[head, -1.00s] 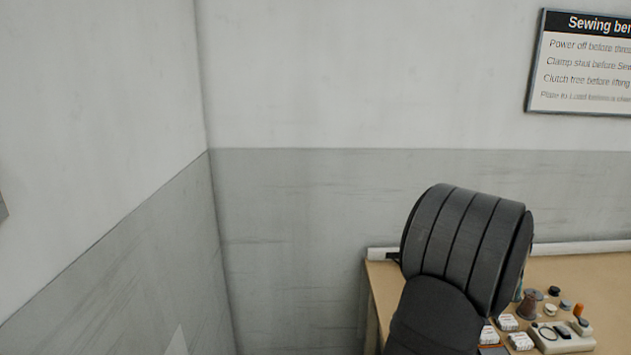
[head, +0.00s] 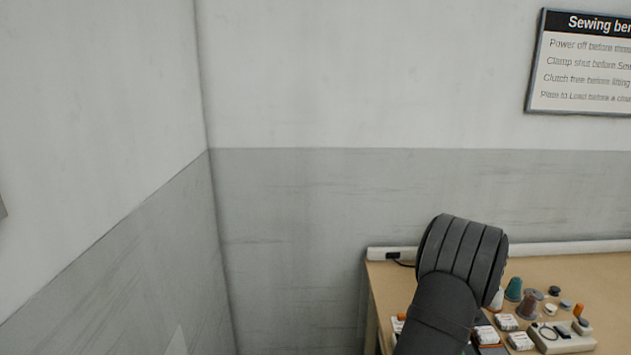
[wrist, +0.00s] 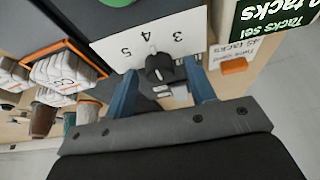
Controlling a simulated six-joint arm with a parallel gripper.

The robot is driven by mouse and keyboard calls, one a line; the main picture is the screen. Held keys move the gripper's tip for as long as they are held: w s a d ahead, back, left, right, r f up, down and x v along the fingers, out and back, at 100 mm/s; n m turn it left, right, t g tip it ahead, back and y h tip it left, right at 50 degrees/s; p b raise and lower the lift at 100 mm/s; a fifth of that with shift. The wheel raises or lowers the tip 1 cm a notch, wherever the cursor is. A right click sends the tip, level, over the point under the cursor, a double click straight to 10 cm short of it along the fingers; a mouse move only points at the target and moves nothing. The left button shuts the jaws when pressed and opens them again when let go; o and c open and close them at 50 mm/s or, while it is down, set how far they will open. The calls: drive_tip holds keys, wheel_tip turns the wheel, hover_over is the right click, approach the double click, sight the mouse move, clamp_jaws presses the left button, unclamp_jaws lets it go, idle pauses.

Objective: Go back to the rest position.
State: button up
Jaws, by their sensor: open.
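My gripper (wrist: 160,70) shows in the wrist view with its two blue fingers apart. A black knob on a white plate (wrist: 112,46) with the numbers 3, 4 and 5 shows between and beyond the fingertips. I cannot tell whether the fingers touch it. Nothing is seen held. In the head view my dark arm stands over the left part of the wooden bench (head: 540,268), and the gripper itself is not visible there.
An orange-rimmed tray (wrist: 45,50) with white packs lies left of the fingers. A green tacks sign (wrist: 270,30) is at right. On the bench are a teal spool (head: 514,289), a brown spool (head: 530,304) and a pale block (head: 563,338). A wall sign (head: 585,65) hangs above.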

drive_tip(key=shift+a+r+m+h, duration=0.15)
drive_tip(key=shift+m+h, duration=0.65)
drive_tip(key=shift+m, duration=1.2)
drive_tip(key=shift+m+g+h, duration=0.6)
drive_tip(key=shift+m+h, duration=0.1)
drive_tip(key=shift+m, duration=1.5)
drive_tip(key=shift+v, duration=1.35)
drive_tip(key=shift+a, duration=0.1)
drive_tip(key=shift+c, duration=0.2)
